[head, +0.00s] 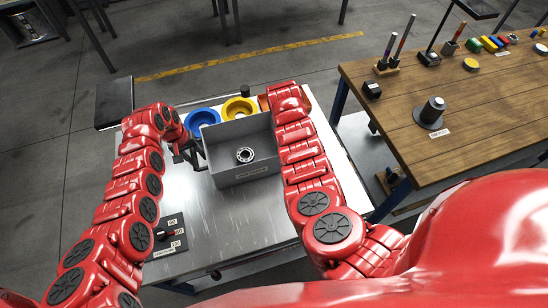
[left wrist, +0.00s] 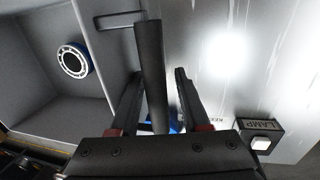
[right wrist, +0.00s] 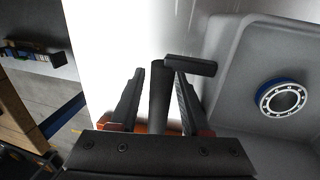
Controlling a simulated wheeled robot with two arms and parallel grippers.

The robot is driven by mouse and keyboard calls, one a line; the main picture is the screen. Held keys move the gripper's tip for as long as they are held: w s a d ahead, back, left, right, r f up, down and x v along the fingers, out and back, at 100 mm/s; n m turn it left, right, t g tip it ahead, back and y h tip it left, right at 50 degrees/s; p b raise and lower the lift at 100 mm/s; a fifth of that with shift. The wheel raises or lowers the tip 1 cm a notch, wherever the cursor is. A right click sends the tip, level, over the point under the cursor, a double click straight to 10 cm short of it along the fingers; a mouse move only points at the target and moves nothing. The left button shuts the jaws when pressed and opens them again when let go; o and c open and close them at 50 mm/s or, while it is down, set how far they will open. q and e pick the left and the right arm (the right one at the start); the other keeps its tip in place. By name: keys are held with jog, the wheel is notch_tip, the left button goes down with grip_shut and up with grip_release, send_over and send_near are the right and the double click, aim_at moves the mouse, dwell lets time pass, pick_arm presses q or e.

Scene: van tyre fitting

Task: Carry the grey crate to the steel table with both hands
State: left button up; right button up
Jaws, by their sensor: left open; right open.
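The grey crate (head: 240,175) is upright over the bright steel-topped table (head: 235,228), with a bearing ring (head: 245,155) inside. My left gripper (head: 190,150) is at the crate's left side. In the left wrist view its open fingers (left wrist: 157,85) stand on either side of a dark bar at the crate (left wrist: 40,90). My right gripper is hidden behind my right arm in the head view. In the right wrist view its open fingers (right wrist: 160,85) straddle a similar dark bar beside the crate wall (right wrist: 220,85). I cannot tell whether either finger touches the bar.
A switch panel (head: 168,236) is at the table's front left. A wooden workbench (head: 455,95) with several tools stands at the right, across a gap. Open floor lies behind.

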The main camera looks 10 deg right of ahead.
pick_arm(q)
jog(key=r, duration=0.2)
jog(key=a+r, duration=0.1)
jog(key=r, duration=0.4)
jog(key=shift+a+r, duration=0.25)
jog(key=shift+a, duration=0.05)
pick_arm(e)
jog(key=shift+a, duration=0.1)
notch_tip(320, 180, up, 12)
jog(key=a, duration=0.2)
jog(key=shift+a, duration=0.15)
pick_arm(q)
jog(key=shift+o, duration=0.3)
pick_arm(e)
jog(key=shift+s+f, duration=0.1)
pick_arm(q)
jog(key=o, duration=0.7)
jog(key=shift+a, duration=0.1)
jog(key=shift+a, duration=0.5)
pick_arm(e)
jog(key=shift+f, duration=0.25)
pick_arm(q)
jog(key=shift+r, duration=0.2)
